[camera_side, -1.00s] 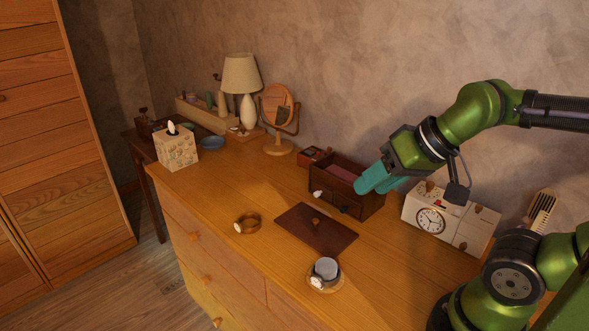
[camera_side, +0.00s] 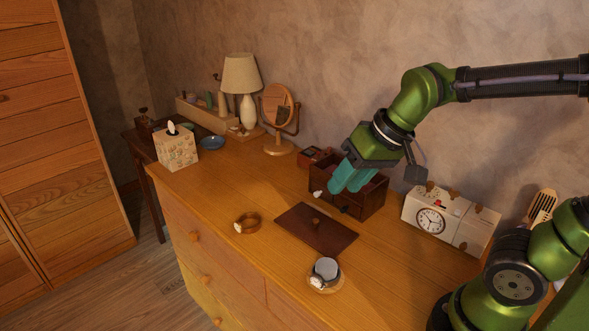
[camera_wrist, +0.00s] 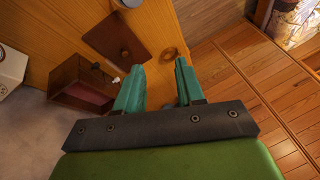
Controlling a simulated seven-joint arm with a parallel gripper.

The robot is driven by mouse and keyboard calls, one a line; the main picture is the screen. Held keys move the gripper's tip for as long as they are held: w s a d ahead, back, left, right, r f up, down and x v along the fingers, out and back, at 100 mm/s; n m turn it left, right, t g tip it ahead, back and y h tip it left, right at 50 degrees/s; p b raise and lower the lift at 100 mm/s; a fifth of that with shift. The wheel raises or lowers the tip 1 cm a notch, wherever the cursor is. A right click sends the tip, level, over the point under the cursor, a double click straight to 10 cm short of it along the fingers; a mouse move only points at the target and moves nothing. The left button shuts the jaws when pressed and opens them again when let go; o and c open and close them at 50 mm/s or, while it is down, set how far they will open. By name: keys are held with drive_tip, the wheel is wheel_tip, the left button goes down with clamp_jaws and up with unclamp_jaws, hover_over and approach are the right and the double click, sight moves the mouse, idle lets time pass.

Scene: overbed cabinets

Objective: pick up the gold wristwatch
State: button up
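A gold-brown ring-shaped item with a small pale disc (camera_side: 247,222), which looks like the gold wristwatch, lies on the dresser left of a dark flat lid. A round brown shape in the wrist view (camera_wrist: 168,54) appears to be the same item, just beyond my fingertips. My gripper (camera_side: 346,188) hangs in front of the open dark wooden box (camera_side: 375,197), up and to the right of the ring. In the wrist view its two teal fingers (camera_wrist: 160,68) are apart with nothing between them.
The flat lid (camera_side: 317,229) lies in front of the box. A grey round item (camera_side: 326,268) on a small base stands near the front edge. A white clock case (camera_side: 470,223) is right of the box; a mirror (camera_side: 278,107), lamp (camera_side: 241,75) and tissue box (camera_side: 176,149) stand left.

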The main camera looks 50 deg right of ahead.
drive_tip(key=w+a+f+n+g, duration=0.1)
drive_tip(key=w+a+g, duration=0.1)
drive_tip(key=w, duration=0.8)
drive_tip(key=n+g+h, duration=0.2)
hover_over(237, 222)
drive_tip(key=s, duration=0.2)
wheel_tip(237, 222, down, 4)
drive_tip(key=f, duration=0.5)
drive_tip(key=w+f, duration=0.1)
drive_tip(key=f, duration=1)
drive_tip(key=shift+w+f, duration=0.2)
drive_tip(key=shift+w, duration=0.05)
drive_tip(key=shift+c, duration=0.3)
clamp_jaws()
